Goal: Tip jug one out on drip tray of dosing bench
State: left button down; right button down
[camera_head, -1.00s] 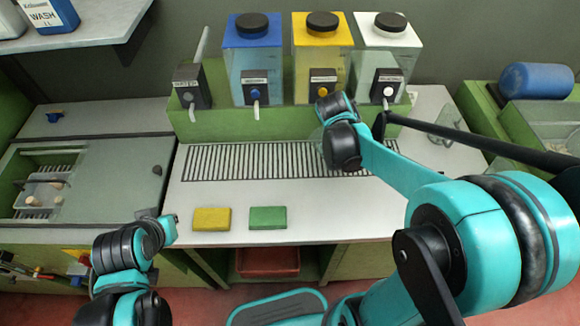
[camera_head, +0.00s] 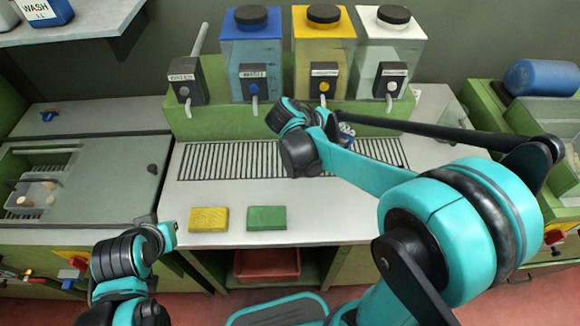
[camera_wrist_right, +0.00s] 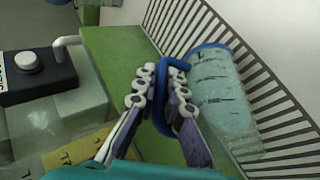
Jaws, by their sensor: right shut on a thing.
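My right gripper (camera_wrist_right: 163,73) is shut on the blue handle of a clear jug (camera_wrist_right: 222,105). The jug has a blue rim and dark level marks, and shows beside the fingers against the slotted drip tray (camera_wrist_right: 275,95). I cannot tell its exact tilt or what is in it. In the head view my right gripper (camera_head: 345,131) is above the drip tray (camera_head: 225,160), partly behind my arm, and the jug is hidden there. The dosing bench (camera_head: 330,215) has a pale top. My left arm is at lower left, its fingers not visible.
Blue (camera_head: 251,55), yellow (camera_head: 322,55) and white (camera_head: 388,55) tanks with taps stand behind the tray. A yellow sponge (camera_head: 208,220) and a green one (camera_head: 266,218) lie at the front. Another clear vessel (camera_head: 448,115) stands right. The tray's left part is clear.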

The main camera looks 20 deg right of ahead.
jog(key=shift+w+a+h+b, duration=0.15)
jog(key=shift+a+h+b, duration=0.35)
jog(key=shift+h+b, duration=0.45)
jog(key=shift+r, duration=0.1)
jog(key=shift+w+a+n+h+b, duration=0.2)
jog(key=shift+a+n+h+b, duration=0.45)
jog(key=shift+h+b, duration=0.6)
dwell(0.8)
jog(key=shift+w+a+h+b, duration=0.15)
jog(key=shift+a+h, duration=0.1)
jog(key=shift+a, duration=0.5)
jog(key=shift+w+a+h+b, duration=0.15)
jog(key=shift+a+h, duration=0.1)
jog(key=shift+a, duration=0.45)
jog(key=shift+a, duration=0.2)
jog(key=shift+w+a+f+n+h, duration=0.1)
jog(key=shift+a+f+n+h, duration=0.1)
jog(key=shift+a+h, duration=0.2)
jog(key=shift+w+a+f+n+h, duration=0.15)
jog(key=shift+a+h, duration=0.15)
jog(key=shift+h, duration=0.2)
